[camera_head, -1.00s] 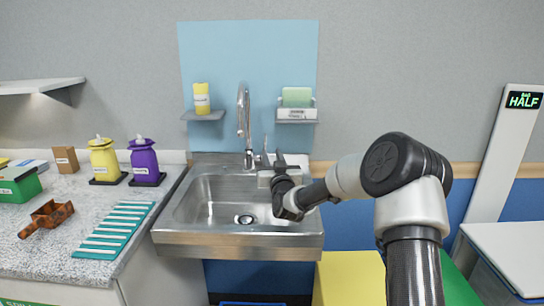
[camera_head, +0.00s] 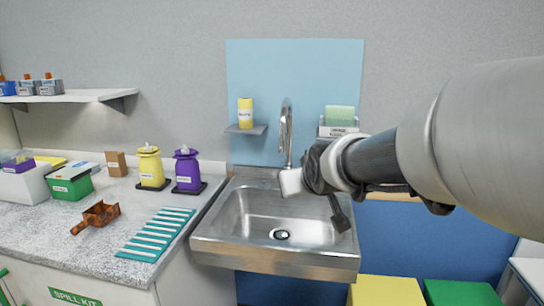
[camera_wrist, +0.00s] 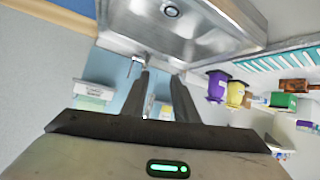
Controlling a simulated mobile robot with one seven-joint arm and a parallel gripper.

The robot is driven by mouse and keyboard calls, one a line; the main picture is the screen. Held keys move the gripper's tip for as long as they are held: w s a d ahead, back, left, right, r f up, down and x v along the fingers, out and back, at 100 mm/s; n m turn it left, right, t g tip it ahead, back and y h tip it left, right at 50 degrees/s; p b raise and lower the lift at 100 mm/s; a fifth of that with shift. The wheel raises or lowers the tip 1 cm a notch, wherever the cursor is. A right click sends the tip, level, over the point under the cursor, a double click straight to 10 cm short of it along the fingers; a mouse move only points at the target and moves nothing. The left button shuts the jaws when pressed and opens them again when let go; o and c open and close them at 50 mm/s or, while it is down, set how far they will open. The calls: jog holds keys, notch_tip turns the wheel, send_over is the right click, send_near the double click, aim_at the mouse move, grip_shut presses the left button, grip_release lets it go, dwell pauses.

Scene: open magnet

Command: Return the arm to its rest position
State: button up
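My arm comes in from the right in the head view and reaches in front of the sink (camera_head: 225,225). My gripper (camera_head: 340,218) is above the right side of the basin, with a dark finger pointing down; the other finger is not clear there. In the wrist view my gripper (camera_wrist: 161,75) shows two dark fingers apart, with nothing between them. The sink also shows at the top of the wrist view (camera_wrist: 190,30).
The faucet (camera_head: 286,135) stands close behind my wrist. A shelf with a green sponge (camera_head: 340,115) is just above it.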

jog(key=s+d+f+m+g+h, duration=0.1)
jog(key=s+d+f+g, duration=0.25)
jog(key=s, duration=1.05)
jog(key=s+d+f+m+g, duration=0.2)
jog(key=s+d+f, duration=0.15)
jog(key=s, duration=1.05)
notch_tip(320, 180, up, 21)
jog(key=p, duration=2)
jog(key=shift+w+a+r+p, duration=0.15)
jog(key=shift+w+r+p, duration=0.05)
jog(key=shift+w+p, duration=0.2)
jog(key=shift+o, duration=0.5)
jog(key=shift+r, duration=0.15)
jog(key=shift+a, duration=0.1)
